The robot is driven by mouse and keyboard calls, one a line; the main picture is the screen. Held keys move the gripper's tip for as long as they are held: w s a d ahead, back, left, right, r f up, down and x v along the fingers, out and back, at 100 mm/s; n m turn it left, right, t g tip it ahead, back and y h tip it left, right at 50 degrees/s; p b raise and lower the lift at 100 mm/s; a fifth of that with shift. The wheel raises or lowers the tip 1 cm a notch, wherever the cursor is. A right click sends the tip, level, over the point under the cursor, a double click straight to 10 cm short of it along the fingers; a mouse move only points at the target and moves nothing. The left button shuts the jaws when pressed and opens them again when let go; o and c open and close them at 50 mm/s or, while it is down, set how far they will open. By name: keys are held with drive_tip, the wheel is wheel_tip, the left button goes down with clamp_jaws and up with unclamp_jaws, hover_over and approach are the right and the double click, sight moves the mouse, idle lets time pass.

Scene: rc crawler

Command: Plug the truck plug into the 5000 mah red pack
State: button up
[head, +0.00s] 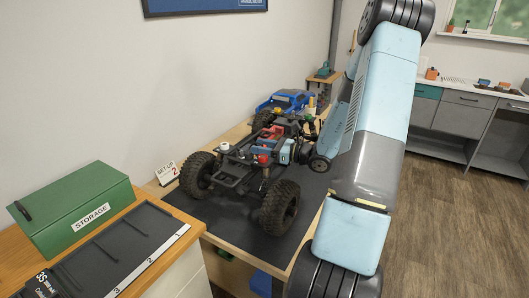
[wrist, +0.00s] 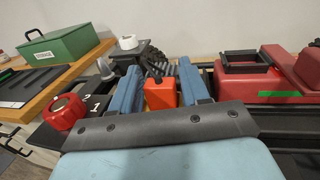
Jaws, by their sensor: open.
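The truck chassis (head: 240,165) stands on a dark mat, with red parts (head: 268,140) on its middle. In the wrist view my gripper (wrist: 158,68) is open, with one blue finger on each side of an orange-red block (wrist: 161,93). The block has a dark wire or loop on top and looks like a connector; I cannot tell for sure that it is the truck plug. A red box (wrist: 245,80) with a black frame and a green stripe lies right of the fingers and may be the red pack. In the head view my arm partly hides the gripper area.
A green storage box (head: 80,208) and a black slotted tray (head: 120,245) sit on the wooden bench at left. A dark labelled pack (head: 42,286) lies at the tray's near end. A blue truck body (head: 285,101) stands behind the chassis. A red knob (wrist: 62,110) shows left of my fingers.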

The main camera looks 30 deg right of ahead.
drive_tip(key=c, duration=0.7)
drive_tip(key=shift+r, duration=0.1)
drive_tip(key=shift+r, duration=0.2)
drive_tip(key=r, duration=0.3)
drive_tip(key=shift+s+d+r, duration=0.1)
drive_tip(key=shift+d+r, duration=0.1)
drive_tip(key=shift+d, duration=0.1)
drive_tip(key=s+d+r, duration=0.5)
drive_tip(key=d+r, duration=0.4)
drive_tip(key=d, duration=0.3)
drive_tip(key=w+a+f+m+t+h, duration=0.1)
drive_tip(key=w+a, duration=0.6)
drive_tip(key=w, duration=0.5)
drive_tip(key=shift+w+a, duration=0.2)
drive_tip(key=shift+w, duration=0.2)
drive_tip(key=shift+f, duration=0.1)
